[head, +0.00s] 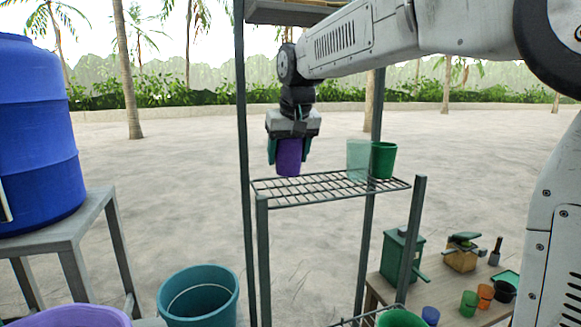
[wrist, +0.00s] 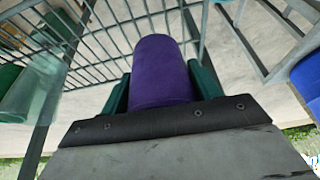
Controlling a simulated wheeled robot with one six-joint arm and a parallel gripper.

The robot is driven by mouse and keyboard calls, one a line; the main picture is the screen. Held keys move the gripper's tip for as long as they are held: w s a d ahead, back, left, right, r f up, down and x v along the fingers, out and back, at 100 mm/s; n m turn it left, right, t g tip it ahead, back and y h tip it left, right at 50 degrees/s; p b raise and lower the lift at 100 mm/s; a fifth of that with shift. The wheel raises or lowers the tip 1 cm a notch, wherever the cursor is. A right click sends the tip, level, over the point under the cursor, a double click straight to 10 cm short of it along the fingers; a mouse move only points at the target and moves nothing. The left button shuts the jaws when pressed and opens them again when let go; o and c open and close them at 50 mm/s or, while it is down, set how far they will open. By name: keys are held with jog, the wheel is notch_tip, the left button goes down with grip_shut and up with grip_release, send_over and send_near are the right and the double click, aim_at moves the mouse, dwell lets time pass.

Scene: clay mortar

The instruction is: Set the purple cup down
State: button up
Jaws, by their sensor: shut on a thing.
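The purple cup (head: 289,157) is held between the fingers of my gripper (head: 289,150) in the head view. It hangs at the left part of the wire shelf (head: 330,187); whether its base touches the wires I cannot tell. In the wrist view the purple cup (wrist: 161,72) fills the space between the two green fingers of my gripper (wrist: 163,85), with the wire rack (wrist: 110,40) behind it.
A translucent green cup (head: 357,158) and a solid green cup (head: 384,160) stand on the shelf's right part. Dark shelf posts (head: 243,120) rise close to my gripper. A blue barrel (head: 35,140) stands left. A low table with small cups is at lower right.

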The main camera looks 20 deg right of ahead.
aim_at(290, 166)
jog(key=shift+w+d+f, duration=0.1)
jog(key=shift+w+d, duration=0.25)
jog(key=shift+w, duration=0.2)
jog(key=shift+f, duration=1.7)
jog(key=shift+f, duration=0.2)
jog(key=o, duration=1)
jog(key=shift+r, duration=0.15)
jog(key=v, duration=1.2)
jog(key=s+d+f+g, duration=0.1)
jog(key=s+f, duration=0.6)
jog(key=s, duration=0.4)
jog(key=s+d+f+g, duration=0.1)
jog(key=s+f, duration=0.7)
jog(key=s, duration=0.3)
jog(key=s+d+f+g, duration=0.1)
jog(key=s+f, duration=0.6)
jog(key=s, duration=0.4)
jog(key=shift+s+d+f, duration=0.25)
jog(key=shift+d+f, duration=0.05)
jog(key=shift+d, duration=0.1)
